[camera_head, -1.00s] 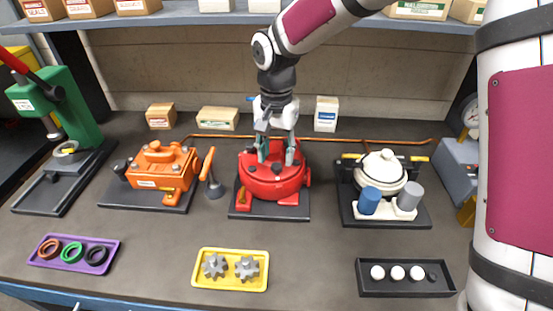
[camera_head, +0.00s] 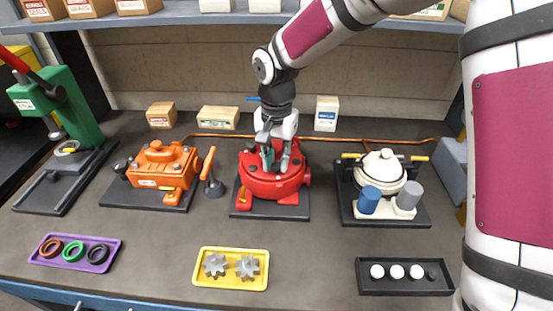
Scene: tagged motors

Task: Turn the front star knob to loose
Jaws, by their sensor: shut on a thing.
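A round red motor (camera_head: 273,186) stands on a dark base plate (camera_head: 270,213) in the middle of the bench. Several small dark knobs sit on its top. My gripper (camera_head: 276,170) points down over the top of the red motor, its fingers around a small dark star knob (camera_head: 279,169) near the front of the lid. The fingers are shut on it and cover most of it. The knob's own setting cannot be made out.
An orange motor (camera_head: 160,168) stands to the left and a white motor (camera_head: 381,172) to the right. A yellow tray (camera_head: 231,286) with gears lies in front. A copper pipe (camera_head: 340,138) runs behind. A shelf (camera_head: 200,20) with boxes hangs above.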

